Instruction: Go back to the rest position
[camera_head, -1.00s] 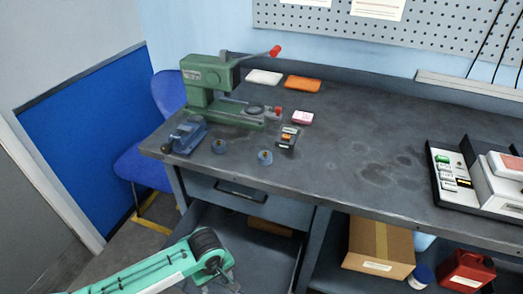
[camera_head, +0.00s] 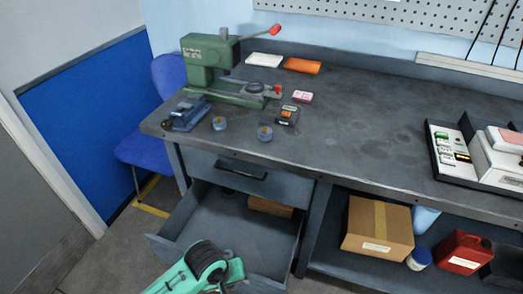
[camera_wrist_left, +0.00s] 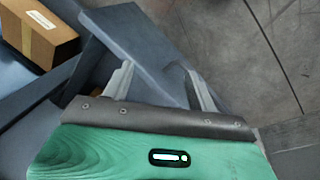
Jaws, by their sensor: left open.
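My left gripper (camera_wrist_left: 160,75) is open in the left wrist view, its two pale fingers spread with nothing held between them. Beyond the fingers lies the blue-grey front panel (camera_wrist_left: 146,48) of an open drawer; I cannot tell how far the fingertips are from it. In the head view my green left arm (camera_head: 190,275) is at the bottom, in front of the open drawer (camera_head: 228,218), and its fingers are mostly cut off by the lower edge. My right gripper is in neither view.
A green press (camera_head: 206,56), a blue vise (camera_head: 187,113) and small parts stand on the bench (camera_head: 350,125). A cardboard box (camera_head: 378,228) and red container (camera_head: 463,252) sit on the lower shelf. Bare floor (camera_head: 105,262) lies left of the drawer.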

